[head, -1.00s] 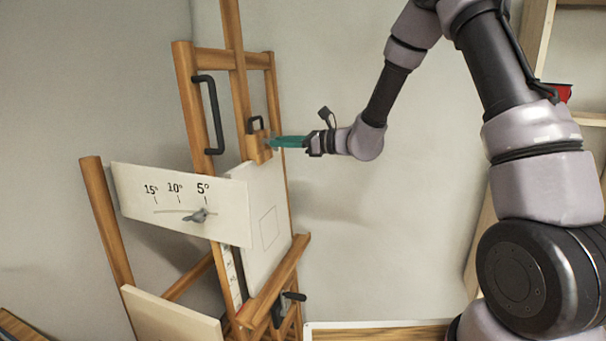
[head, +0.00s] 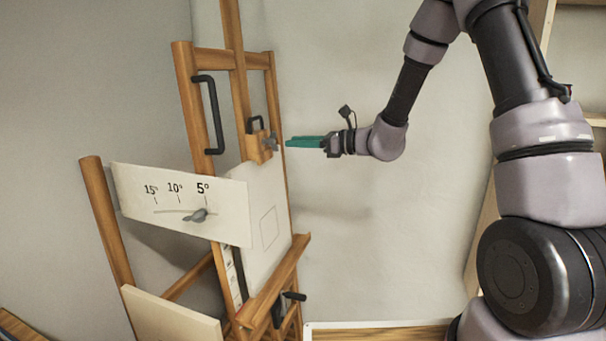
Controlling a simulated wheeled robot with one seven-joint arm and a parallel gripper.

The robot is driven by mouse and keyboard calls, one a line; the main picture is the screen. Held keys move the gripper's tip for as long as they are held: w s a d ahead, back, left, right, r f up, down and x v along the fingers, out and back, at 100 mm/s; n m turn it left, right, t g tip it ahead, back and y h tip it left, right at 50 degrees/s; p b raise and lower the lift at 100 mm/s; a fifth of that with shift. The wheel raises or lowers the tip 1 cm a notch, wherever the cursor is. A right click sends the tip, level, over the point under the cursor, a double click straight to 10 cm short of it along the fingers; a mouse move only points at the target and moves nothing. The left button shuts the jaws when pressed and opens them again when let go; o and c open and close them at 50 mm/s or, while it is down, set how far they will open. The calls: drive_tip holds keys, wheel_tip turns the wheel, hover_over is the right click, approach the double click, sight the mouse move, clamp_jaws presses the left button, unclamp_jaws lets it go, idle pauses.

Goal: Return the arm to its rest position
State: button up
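My gripper (head: 290,142), with teal fingers, is in the air just right of the wooden easel (head: 185,110). My arm comes in from the upper right.
The easel carries a white canvas (head: 262,215), a black handle (head: 212,115) and an angle plate (head: 140,190) marked 15, 10 and 5 degrees. A wooden shelf (head: 538,50) stands behind my arm at right. The wall space between easel and arm is clear.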

drive_tip(key=shift+s+d, duration=0.15)
drive_tip(key=shift+d, duration=0.25)
drive_tip(key=s+d+r+n+g+h, duration=0.25)
drive_tip(key=s+r+n, duration=0.2)
drive_tip(key=s, duration=0.35)
drive_tip(key=s+d+r+n+g+h, duration=0.2)
drive_tip(key=s+d+r+n+h, duration=0.15)
drive_tip(key=s+n, duration=0.35)
drive_tip(key=s+d+r+n+t+h, duration=0.2)
drive_tip(key=s+d+n+h, duration=0.1)
drive_tip(key=d, duration=0.6)
drive_tip(key=s+d+r+n+t+h, duration=0.2)
drive_tip(key=s+d+n+t+h, duration=0.1)
drive_tip(key=s+d, duration=0.5)
drive_tip(key=shift+s+d+t+h, duration=0.15)
drive_tip(key=shift+d+t+h, duration=0.2)
drive_tip(key=shift+d+h, duration=0.6)
